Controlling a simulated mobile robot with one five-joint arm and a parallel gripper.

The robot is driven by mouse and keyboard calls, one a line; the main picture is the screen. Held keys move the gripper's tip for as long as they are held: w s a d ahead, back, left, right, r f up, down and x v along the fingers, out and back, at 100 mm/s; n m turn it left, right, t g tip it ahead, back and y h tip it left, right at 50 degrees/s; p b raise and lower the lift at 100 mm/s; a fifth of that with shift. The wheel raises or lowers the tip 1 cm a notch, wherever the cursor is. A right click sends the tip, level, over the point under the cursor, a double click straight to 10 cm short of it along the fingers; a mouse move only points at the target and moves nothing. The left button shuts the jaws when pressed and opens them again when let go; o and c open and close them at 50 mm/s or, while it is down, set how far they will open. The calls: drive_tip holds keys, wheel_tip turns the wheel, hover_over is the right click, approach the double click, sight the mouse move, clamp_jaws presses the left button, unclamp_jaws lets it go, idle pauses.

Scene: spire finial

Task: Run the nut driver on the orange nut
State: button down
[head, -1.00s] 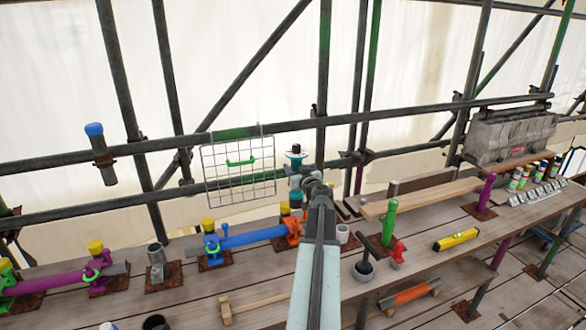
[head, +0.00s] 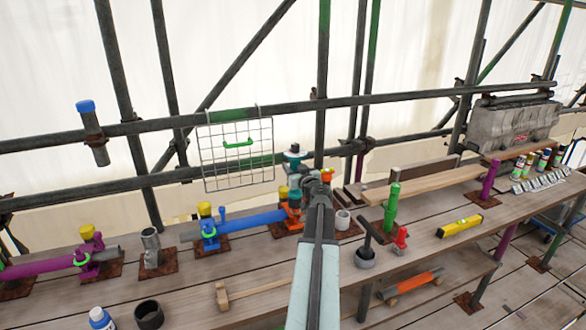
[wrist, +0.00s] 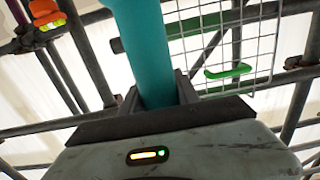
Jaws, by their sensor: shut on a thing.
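The teal nut driver (head: 293,157) with a dark top stands roughly upright in my gripper (head: 308,182) at the middle of the head view. In the wrist view its teal barrel (wrist: 140,50) runs between the two dark jaws of my gripper (wrist: 155,92), which are shut on it. The orange coupler (head: 294,211) at the right end of the blue tube is below the driver. A small orange piece (head: 327,174), possibly the orange nut, shows just right of my gripper. The driver's lower end is hidden, so I cannot tell whether it touches a nut.
A wire grid (head: 237,176) hangs from the rail behind, left of the driver. A green post (head: 391,207), a black pot (head: 365,256) and a yellow level (head: 459,227) are to the right. A mallet (head: 250,292) lies in front.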

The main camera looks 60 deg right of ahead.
drive_tip(key=shift+f+b, duration=1.45)
drive_tip(key=shift+f, duration=0.3)
drive_tip(key=shift+a+f, duration=0.1)
idle(1.7)
